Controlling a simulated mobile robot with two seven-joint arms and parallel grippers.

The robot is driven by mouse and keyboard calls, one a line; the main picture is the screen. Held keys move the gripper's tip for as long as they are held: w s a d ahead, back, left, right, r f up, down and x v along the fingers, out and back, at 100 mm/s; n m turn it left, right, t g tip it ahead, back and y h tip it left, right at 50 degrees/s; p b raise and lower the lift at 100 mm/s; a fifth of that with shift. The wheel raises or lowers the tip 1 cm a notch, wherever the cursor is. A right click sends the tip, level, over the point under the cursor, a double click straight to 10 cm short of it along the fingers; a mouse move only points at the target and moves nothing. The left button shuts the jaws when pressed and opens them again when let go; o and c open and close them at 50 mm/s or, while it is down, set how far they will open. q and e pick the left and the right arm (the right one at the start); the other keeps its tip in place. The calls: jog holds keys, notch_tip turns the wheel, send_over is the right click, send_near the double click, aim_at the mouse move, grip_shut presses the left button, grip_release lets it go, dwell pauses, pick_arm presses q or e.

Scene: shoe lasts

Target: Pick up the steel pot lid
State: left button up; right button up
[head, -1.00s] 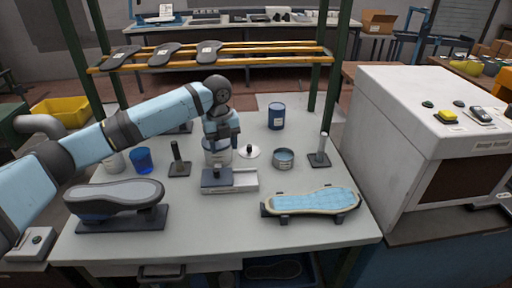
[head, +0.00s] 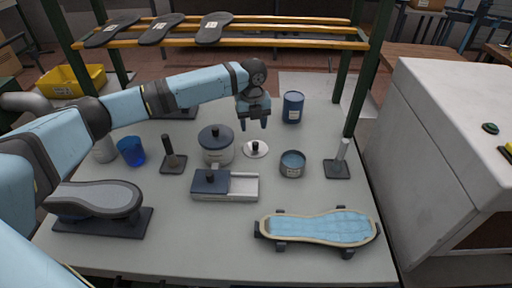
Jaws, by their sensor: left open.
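The steel pot lid (head: 263,151) is a pale, shiny disc with a dark upright knob. It lies flat on the table in the middle, between a lidded pot and a small blue tin. My left gripper (head: 255,125) is open and empty, pointing down. In the picture its fingertips are just above the lid's knob, with a gap between them and the knob; how far apart they are in depth is hard to tell. My right gripper is not in view.
The pot (head: 217,155) with a dark blue lid stands left of the steel lid. An open blue tin (head: 292,164) is close on its right, a blue can (head: 292,107) behind. A dark-lidded tray (head: 240,187) is in front. A shoe rack (head: 290,43) spans the back.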

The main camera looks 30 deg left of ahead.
aim_at(255, 143)
pick_arm(q)
notch_tip(255, 143, down, 2)
jog(key=shift+f, duration=0.15)
jog(key=f, duration=0.5)
jog(key=shift+w+d+f, duration=0.1)
jog(key=shift+d+f, duration=0.2)
jog(key=shift+d, duration=0.05)
grip_shut()
